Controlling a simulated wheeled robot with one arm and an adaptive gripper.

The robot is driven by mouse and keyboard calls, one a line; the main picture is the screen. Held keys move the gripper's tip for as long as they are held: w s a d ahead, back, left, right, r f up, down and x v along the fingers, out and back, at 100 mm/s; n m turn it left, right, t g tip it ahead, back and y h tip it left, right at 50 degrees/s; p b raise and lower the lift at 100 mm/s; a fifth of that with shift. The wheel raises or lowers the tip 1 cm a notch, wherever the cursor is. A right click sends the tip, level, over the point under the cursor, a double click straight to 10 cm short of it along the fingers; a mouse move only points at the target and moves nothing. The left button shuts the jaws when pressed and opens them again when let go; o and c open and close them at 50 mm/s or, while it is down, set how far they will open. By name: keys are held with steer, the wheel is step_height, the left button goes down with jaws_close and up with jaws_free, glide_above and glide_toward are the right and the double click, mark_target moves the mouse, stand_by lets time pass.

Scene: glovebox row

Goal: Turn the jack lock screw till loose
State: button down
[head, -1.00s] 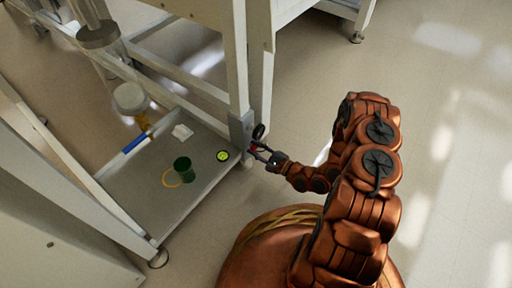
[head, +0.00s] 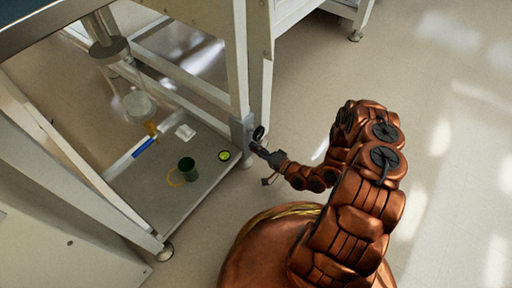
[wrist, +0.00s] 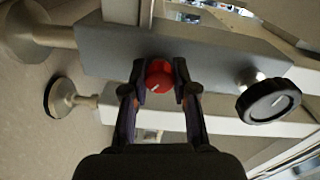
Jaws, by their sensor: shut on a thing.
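The red knob (wrist: 159,77), which looks like the jack lock screw, is on the grey metal block of the frame. It has a small white mark on its face. My gripper (wrist: 160,85) is shut on this knob, one finger on each side. In the head view my gripper (head: 261,151) reaches the lower end of the frame leg (head: 241,130). The knob is not clear there. How loose the screw is cannot be told.
A black handwheel (wrist: 268,100) sticks out right of the knob; it also shows in the head view (head: 259,132). A low grey shelf (head: 190,215) holds a green cup (head: 187,168) and a yellow-green disc (head: 224,155). Open floor lies to the right.

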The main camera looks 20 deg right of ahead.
steer(key=n, duration=0.6)
steer(key=n+b, duration=0.1)
steer(key=n, duration=0.5)
steer(key=shift+n, duration=0.4)
steer(key=n+b, duration=0.3)
steer(key=n, duration=0.3)
steer(key=shift+f+b, duration=0.15)
steer(key=shift+b, duration=0.15)
steer(key=n+b, duration=0.1)
steer(key=n, duration=0.1)
steer(key=shift+n, duration=0.4)
steer(key=shift+n+b, duration=0.65)
steer(key=shift+n, duration=0.85)
steer(key=c, duration=0.9)
jaws_free()
